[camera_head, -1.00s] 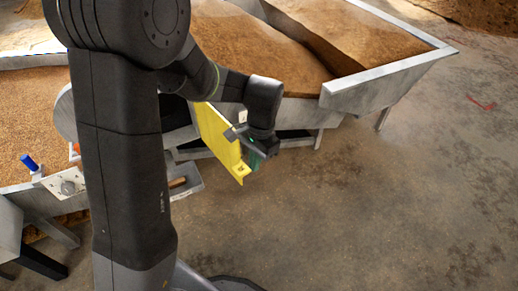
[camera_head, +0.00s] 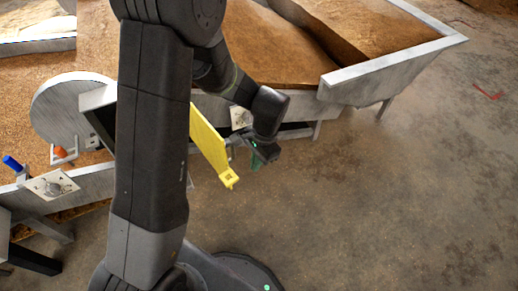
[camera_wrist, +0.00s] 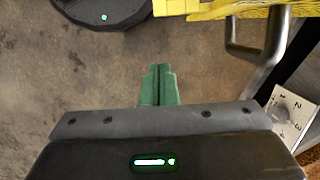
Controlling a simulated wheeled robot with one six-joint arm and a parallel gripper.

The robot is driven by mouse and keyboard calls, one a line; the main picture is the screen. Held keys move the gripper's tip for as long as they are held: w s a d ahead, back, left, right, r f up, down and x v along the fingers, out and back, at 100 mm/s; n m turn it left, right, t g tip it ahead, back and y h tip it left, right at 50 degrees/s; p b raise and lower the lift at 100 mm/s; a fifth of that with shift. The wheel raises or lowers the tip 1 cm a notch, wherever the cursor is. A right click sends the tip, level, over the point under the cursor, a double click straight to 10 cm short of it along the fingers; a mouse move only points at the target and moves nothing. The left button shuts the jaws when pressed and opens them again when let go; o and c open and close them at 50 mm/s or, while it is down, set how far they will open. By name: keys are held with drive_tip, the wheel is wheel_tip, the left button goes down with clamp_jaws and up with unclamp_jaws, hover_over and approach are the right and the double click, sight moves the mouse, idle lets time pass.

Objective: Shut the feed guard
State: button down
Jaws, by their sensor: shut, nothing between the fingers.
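The yellow feed guard (camera_head: 210,145) stands swung out from the machine's front in the head view, its lower corner jutting over the floor. My gripper (camera_head: 257,161) is just right of the guard, with its green fingers shut and empty. In the wrist view, the green fingertips (camera_wrist: 158,70) are together over bare floor. The guard's yellow edge (camera_wrist: 235,9) crosses the top right there, with a grey bar handle (camera_wrist: 267,58) on it. The fingers are apart from the handle and left of it. My arm hides part of the machine behind the guard.
A grain trough (camera_head: 390,65) runs along the back. A round grey housing (camera_head: 62,108), orange knob (camera_head: 61,152), blue knob (camera_head: 12,163) and dial plate (camera_head: 52,186) are at left. A numbered plate (camera_wrist: 290,115) is right in the wrist view. Floor at right is clear.

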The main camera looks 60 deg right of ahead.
drive_tip(key=a, duration=0.2)
drive_tip(key=w+a, duration=0.1)
drive_tip(key=shift+w+a+f+p, duration=0.2)
drive_tip(key=shift+a+p, duration=0.1)
drive_tip(key=shift+a, duration=0.1)
drive_tip(key=shift+a, duration=0.15)
